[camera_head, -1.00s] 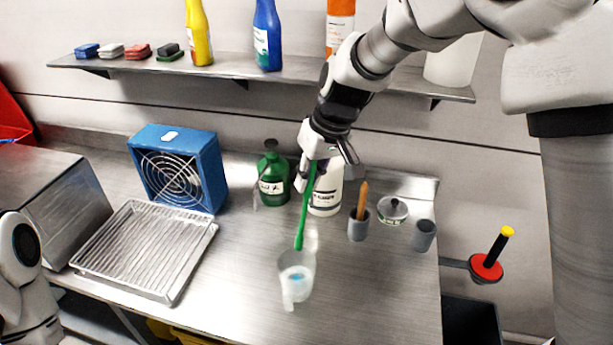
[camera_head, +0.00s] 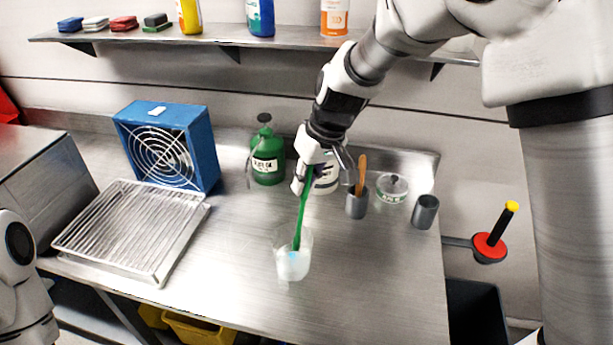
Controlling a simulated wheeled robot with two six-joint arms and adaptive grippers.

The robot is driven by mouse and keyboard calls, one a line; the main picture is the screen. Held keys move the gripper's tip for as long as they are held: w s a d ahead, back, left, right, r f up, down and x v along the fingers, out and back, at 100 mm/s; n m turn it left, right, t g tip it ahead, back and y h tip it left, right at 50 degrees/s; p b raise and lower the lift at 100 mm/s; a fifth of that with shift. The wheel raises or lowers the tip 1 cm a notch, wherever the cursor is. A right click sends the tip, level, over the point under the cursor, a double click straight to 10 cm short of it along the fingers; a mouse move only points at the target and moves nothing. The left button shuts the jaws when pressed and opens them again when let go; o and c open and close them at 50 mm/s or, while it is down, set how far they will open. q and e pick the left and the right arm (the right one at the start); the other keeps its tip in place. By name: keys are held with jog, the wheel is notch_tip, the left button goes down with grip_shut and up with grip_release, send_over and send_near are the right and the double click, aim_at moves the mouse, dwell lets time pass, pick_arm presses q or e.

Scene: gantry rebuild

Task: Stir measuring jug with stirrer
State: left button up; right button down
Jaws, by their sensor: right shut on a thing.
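The measuring jug (camera_head: 293,264) is a clear, pale vessel standing on the steel bench, with something bluish-white inside. The stirrer (camera_head: 301,218) is a green rod, held nearly upright with a slight tilt. Its lower end is inside the jug's opening; whether it touches the bottom is unclear. My right gripper (camera_head: 314,178) is shut on the stirrer's upper end, above and slightly right of the jug. My left arm shows only in part at the left edge, and its gripper is out of view.
A white-labelled bottle (camera_head: 327,178) stands just behind my right gripper, and a green bottle (camera_head: 267,160) left of it. A grey cup (camera_head: 356,204) with a wooden tool, a tin (camera_head: 392,190) and another cup (camera_head: 425,212) are to the right. A ribbed tray (camera_head: 182,240) lies left.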

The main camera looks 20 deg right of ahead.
aim_at(301, 204)
jog(key=shift+s+a+f+b, duration=0.1)
jog(key=shift+a+f+b, duration=0.1)
jog(key=shift+f+b, duration=0.6)
jog(key=shift+s+a+f+b, duration=0.15)
jog(key=shift+f+b, duration=0.35)
jog(key=shift+f, duration=0.45)
jog(key=shift+w+a+f+b, duration=0.1)
jog(key=shift+a+f+b, duration=0.1)
jog(key=shift+f+b, duration=0.6)
jog(key=shift+f, duration=0.15)
jog(key=shift+a, duration=0.15)
